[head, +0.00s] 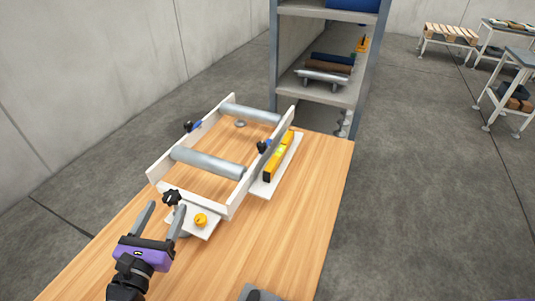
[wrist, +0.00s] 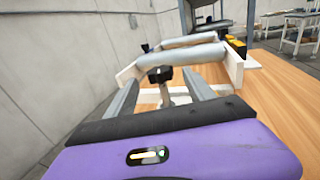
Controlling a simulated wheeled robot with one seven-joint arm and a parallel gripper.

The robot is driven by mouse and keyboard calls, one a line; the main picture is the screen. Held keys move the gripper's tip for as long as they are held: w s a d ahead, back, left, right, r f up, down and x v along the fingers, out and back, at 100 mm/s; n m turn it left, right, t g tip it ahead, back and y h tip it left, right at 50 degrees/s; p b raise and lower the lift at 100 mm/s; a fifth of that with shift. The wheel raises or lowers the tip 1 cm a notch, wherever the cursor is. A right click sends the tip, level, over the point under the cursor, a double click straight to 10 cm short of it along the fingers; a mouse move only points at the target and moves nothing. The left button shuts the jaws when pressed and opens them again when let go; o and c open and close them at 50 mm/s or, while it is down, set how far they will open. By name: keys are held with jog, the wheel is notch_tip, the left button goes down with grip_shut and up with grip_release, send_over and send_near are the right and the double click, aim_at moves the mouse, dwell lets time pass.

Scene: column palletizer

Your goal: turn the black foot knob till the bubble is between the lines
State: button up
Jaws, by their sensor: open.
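The black foot knob (head: 172,198) is at the near left corner of a white roller frame (head: 233,199) on the wooden table. My gripper (head: 165,211) is open and empty, with its two fingers pointing toward the knob. In the wrist view the black knob (wrist: 160,74) shows between and beyond the fingertips (wrist: 160,82); I cannot tell whether they touch it. A yellow spirit level (head: 269,174) lies on a white strip along the right side of the frame. Its vial is too small to read, so the bubble's place cannot be told.
The wooden table (head: 315,185) is bare to the right. A shelf (head: 325,92) stands behind.

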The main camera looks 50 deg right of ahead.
aim_at(168, 205)
dwell(0.7)
jog(key=shift+p+x, duration=1.3)
jog(key=shift+x, duration=1.15)
jog(key=c, duration=1.3)
grip_shut()
